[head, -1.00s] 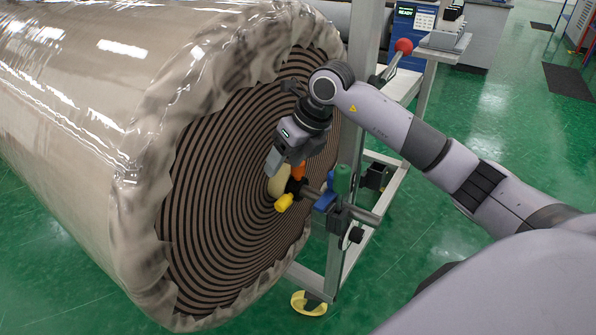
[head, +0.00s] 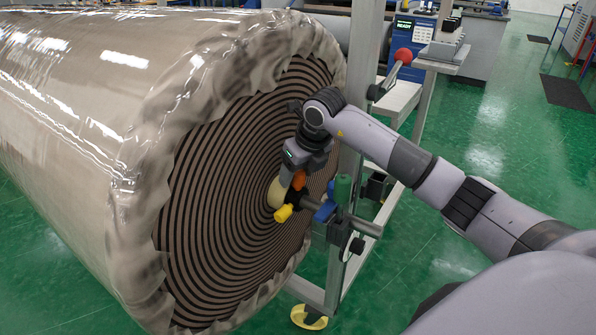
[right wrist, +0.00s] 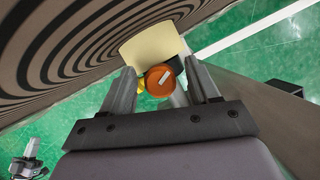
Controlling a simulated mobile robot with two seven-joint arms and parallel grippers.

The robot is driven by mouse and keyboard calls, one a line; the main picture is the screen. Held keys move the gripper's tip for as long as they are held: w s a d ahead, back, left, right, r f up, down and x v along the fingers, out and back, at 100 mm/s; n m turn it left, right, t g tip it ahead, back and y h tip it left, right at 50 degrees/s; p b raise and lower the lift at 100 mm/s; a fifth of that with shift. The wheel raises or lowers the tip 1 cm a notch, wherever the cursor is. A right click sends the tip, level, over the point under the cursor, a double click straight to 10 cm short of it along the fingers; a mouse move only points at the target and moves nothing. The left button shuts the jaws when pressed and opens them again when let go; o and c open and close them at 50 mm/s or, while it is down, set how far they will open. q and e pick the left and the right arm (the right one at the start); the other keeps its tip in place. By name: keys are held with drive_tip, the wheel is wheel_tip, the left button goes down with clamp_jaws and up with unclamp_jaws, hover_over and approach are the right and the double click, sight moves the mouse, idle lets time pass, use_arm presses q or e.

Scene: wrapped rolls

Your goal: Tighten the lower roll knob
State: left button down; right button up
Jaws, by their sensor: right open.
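A large wrapped roll (head: 110,120) shows its striped round end, with a cream core (head: 274,194) at the centre. On the fitting at the core are an orange knob (head: 299,180) and a yellow knob (head: 283,213) below it. Which one is the lower roll knob I cannot tell for certain. My right gripper (head: 292,179) is just above the orange knob and points down at it. In the right wrist view the open fingers lie on either side of the orange knob (right wrist: 160,80), with gaps visible. My left gripper is out of view.
A metal stand post (head: 361,120) rises just right of the fitting. Open green floor (head: 480,130) lies to the right.

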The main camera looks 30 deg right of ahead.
drive_tip(key=shift+c, duration=0.2)
drive_tip(key=c, duration=1)
drive_tip(key=shift+m, duration=0.4)
drive_tip(key=shift+r+m+h+p, duration=0.1)
drive_tip(key=shift+m+h+p, duration=0.4)
drive_tip(key=shift+m, duration=0.5)
drive_tip(key=m+h, duration=0.1)
drive_tip(key=m, duration=0.3)
drive_tip(key=shift+g+h, duration=0.3)
drive_tip(key=shift+h, duration=0.1)
drive_tip(key=m+g+h, duration=0.1)
drive_tip(key=m, duration=0.2)
drive_tip(key=m+g, duration=0.1)
drive_tip(key=m, duration=0.3)
drive_tip(key=shift+h, duration=0.4)
drive_tip(key=shift+m+p, duration=0.3)
